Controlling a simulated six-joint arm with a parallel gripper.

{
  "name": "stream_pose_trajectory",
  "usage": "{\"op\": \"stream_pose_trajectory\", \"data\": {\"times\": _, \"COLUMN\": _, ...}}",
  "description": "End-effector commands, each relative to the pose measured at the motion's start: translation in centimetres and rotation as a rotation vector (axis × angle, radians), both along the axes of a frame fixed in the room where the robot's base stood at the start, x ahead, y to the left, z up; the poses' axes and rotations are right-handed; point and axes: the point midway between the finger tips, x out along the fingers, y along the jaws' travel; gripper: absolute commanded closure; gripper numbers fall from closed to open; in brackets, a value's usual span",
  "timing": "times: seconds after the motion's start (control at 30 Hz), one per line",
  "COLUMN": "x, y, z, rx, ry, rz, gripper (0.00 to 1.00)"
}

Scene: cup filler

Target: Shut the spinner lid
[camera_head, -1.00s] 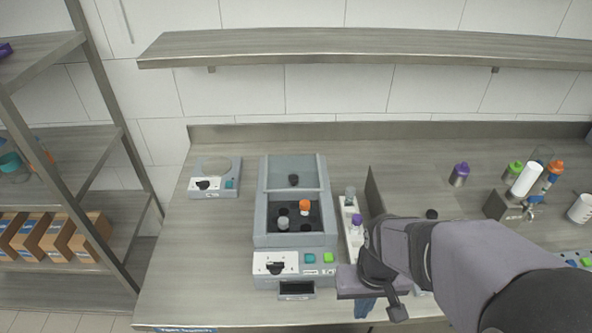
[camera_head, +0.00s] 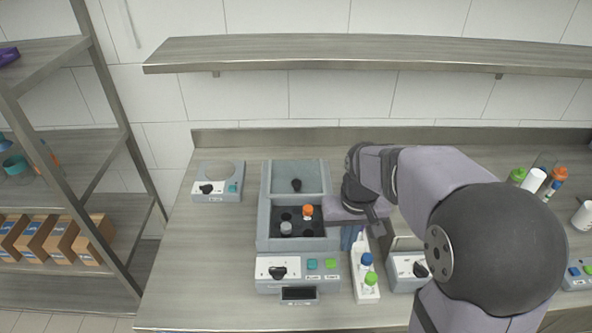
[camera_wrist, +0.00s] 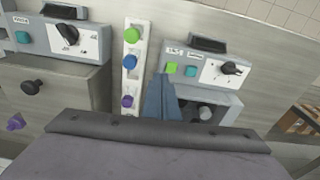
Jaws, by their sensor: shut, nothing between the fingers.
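The spinner (camera_head: 263,245) is a grey box on the counter, with an orange-capped tube (camera_head: 307,212) and a grey-capped tube (camera_head: 286,228) in its dark well. Its lid (camera_head: 312,175) stands raised at the back, with a black knob (camera_head: 297,185) on its face. My gripper (camera_head: 352,236) is shut and empty, pointing down just right of the spinner's right wall, beside the white rack. In the wrist view the blue fingers (camera_wrist: 160,98) show between the rack and the spinner (camera_wrist: 226,103); the lid is not clearly seen there.
A white rack (camera_head: 360,290) with several capped tubes stands right of the spinner. A device with a black dial (camera_head: 408,272) is right of the rack. A small scale-like device (camera_head: 217,182) sits at the left. A shelf (camera_head: 370,52) hangs above the back.

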Motion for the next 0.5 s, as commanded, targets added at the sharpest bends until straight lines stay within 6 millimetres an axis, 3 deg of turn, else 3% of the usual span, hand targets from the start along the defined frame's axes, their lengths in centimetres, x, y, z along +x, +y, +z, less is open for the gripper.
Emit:
{"op": "stream_pose_trajectory", "data": {"times": 0.03, "x": 2.2, "y": 0.5, "z": 0.7, "rx": 0.001, "ry": -0.015, "rz": 0.009, "gripper": 1.0}}
{"op": "stream_pose_trajectory", "data": {"times": 0.2, "x": 8.8, "y": 2.3, "z": 3.0, "rx": 0.003, "ry": -0.062, "rz": 0.031, "gripper": 1.0}}
{"op": "stream_pose_trajectory", "data": {"times": 0.5, "x": 18.4, "y": 6.2, "z": 6.3, "rx": 0.011, "ry": -0.148, "rz": 0.07, "gripper": 1.0}}
